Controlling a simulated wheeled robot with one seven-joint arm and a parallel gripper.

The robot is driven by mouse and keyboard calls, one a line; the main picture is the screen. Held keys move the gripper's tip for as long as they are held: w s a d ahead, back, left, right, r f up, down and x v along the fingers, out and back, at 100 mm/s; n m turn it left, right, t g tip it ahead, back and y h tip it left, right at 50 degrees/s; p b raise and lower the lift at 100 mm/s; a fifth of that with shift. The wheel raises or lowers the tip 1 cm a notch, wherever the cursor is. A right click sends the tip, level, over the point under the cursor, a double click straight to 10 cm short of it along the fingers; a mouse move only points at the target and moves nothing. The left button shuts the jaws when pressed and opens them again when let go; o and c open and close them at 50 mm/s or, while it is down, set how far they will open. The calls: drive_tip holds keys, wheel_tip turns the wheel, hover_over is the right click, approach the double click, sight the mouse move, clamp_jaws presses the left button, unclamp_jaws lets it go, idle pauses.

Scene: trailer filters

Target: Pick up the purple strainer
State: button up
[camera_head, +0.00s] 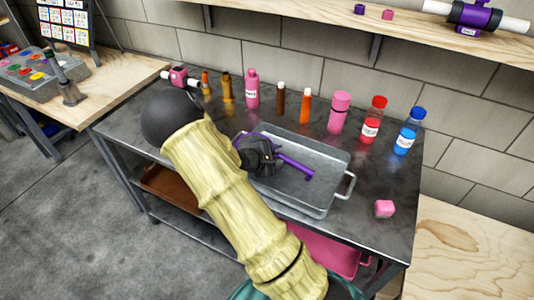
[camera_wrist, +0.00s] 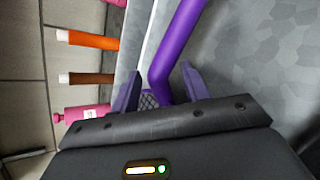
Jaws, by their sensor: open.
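The purple strainer (camera_head: 298,168) lies in the grey metal tray (camera_head: 318,205) on the dark table. Its straight handle points right, and part of its rim shows behind my gripper (camera_head: 270,158). My gripper is low over the tray at the strainer's left part, with my arm reaching in from below. In the wrist view, the purple handle (camera_wrist: 178,42) runs down between the two open fingers of my gripper (camera_wrist: 158,78). A bit of dark mesh shows near the fingers. The rest of the bowl is hidden by the gripper body.
Several bottles stand along the back of the table, among them a pink bottle (camera_head: 252,90), a red one (camera_head: 371,122) and a blue one (camera_head: 408,133). A pink cube (camera_head: 384,208) lies right of the tray. A wooden shelf (camera_head: 400,22) overhangs the back.

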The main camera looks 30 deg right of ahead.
sight(277, 154)
idle(0.3)
clamp_jaws()
drive_tip(key=shift+r, duration=0.1)
wheel_tip(277, 154, up, 10)
drive_tip(key=shift+f+p, duration=0.1)
drive_tip(key=shift+p, duration=0.3)
idle(0.8)
